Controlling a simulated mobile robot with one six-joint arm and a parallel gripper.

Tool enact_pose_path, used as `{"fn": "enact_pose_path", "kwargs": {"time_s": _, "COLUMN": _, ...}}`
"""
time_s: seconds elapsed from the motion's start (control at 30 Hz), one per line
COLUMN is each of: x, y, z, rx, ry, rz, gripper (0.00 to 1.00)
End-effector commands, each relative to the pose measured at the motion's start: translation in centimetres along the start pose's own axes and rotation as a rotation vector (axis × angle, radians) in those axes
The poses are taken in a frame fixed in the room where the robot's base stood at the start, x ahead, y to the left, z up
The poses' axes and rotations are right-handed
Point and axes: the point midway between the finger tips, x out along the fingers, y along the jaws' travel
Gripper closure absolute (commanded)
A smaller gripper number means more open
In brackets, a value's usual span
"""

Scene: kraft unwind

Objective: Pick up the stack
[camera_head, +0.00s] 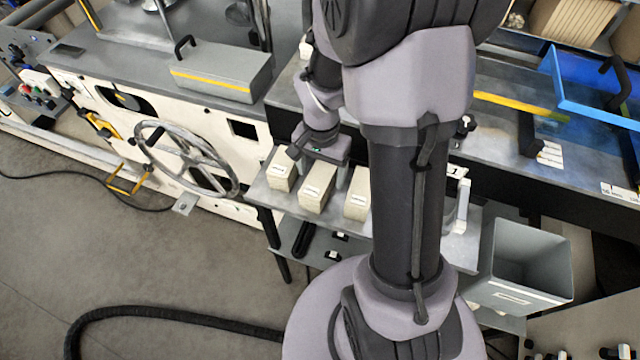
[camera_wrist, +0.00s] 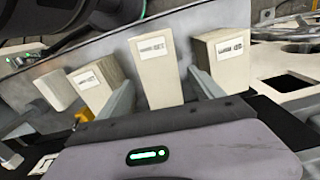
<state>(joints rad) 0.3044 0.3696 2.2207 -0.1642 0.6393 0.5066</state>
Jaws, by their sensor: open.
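Several pale, block-like paper stacks with white labels stand in a row on a grey shelf (camera_head: 262,192). The middle stack (camera_head: 317,187) also shows in the wrist view (camera_wrist: 158,72), lying between my two fingers in the picture. My gripper (camera_head: 324,168) is open over this part of the row; its fingers also show in the wrist view (camera_wrist: 162,84). A gap shows on each side of the stack, and I cannot tell how deep the fingers reach. One neighbouring stack (camera_wrist: 222,60) stands right of the fingers and another (camera_wrist: 98,86) left of them.
A machine with a large handwheel (camera_head: 187,158) stands left of the shelf. A grey open bin (camera_head: 520,285) is at the lower right. A grey box with a yellow stripe (camera_head: 222,78) lies on the machine top. My arm hides part of the shelf.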

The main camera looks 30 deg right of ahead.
Motion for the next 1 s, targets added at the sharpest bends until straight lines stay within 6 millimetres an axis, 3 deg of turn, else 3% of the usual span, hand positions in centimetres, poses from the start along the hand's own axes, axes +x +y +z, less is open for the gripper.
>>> {"fn": "enact_pose_path", "kwargs": {"time_s": 0.2, "x": 4.5, "y": -0.1, "z": 0.2, "rx": -0.001, "ry": -0.002, "rz": 0.001, "gripper": 0.24}}
{"fn": "enact_pose_path", "kwargs": {"time_s": 0.4, "x": 4.4, "y": -0.1, "z": 0.1, "rx": 0.0, "ry": 0.0, "rz": -0.001, "gripper": 0.24}}
{"fn": "enact_pose_path", "kwargs": {"time_s": 0.8, "x": 4.4, "y": -0.1, "z": 0.1, "rx": -0.001, "ry": 0.0, "rz": 0.0, "gripper": 0.97}}
{"fn": "enact_pose_path", "kwargs": {"time_s": 1.0, "x": 4.2, "y": -0.1, "z": 0.1, "rx": -0.001, "ry": 0.001, "rz": -0.001, "gripper": 0.97}}
